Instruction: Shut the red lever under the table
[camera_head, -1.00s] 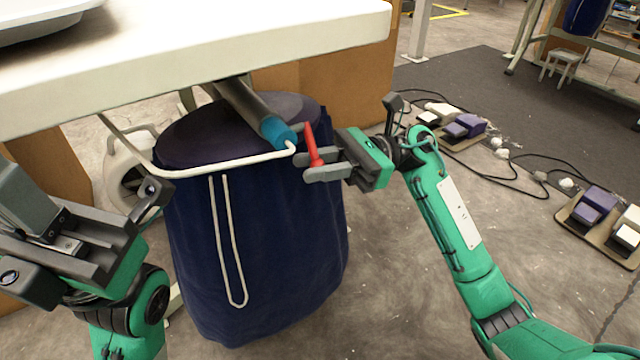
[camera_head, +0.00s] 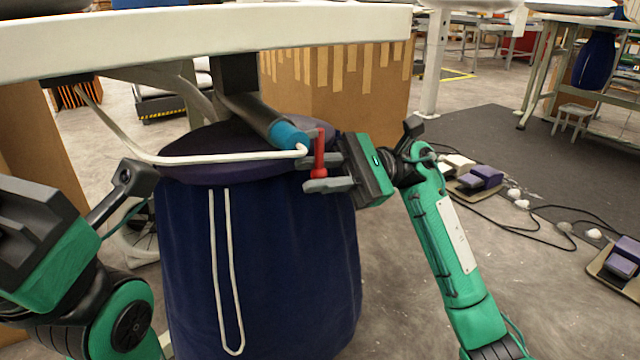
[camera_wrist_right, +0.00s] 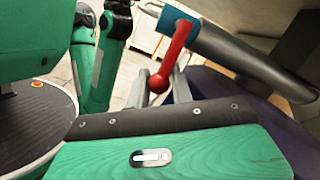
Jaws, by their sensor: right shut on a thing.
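The red lever (camera_head: 320,152) stands nearly upright at the blue end (camera_head: 289,136) of a grey pipe under the white table (camera_head: 200,35). My right gripper (camera_head: 318,170) is shut on the lever, its fingers around the lower part. In the right wrist view the lever (camera_wrist_right: 176,52) slants from the blue pipe end down to a round red knob between the fingers. My left gripper (camera_head: 125,190) is at the left edge, apart from the lever; its jaw opening cannot be made out.
A dark blue bag (camera_head: 280,265) with a white cord hangs below the pipe, beside a white bent rod (camera_head: 220,158). A cardboard box (camera_head: 350,85) stands behind. Pedals (camera_head: 480,178) and cables lie on the floor to the right.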

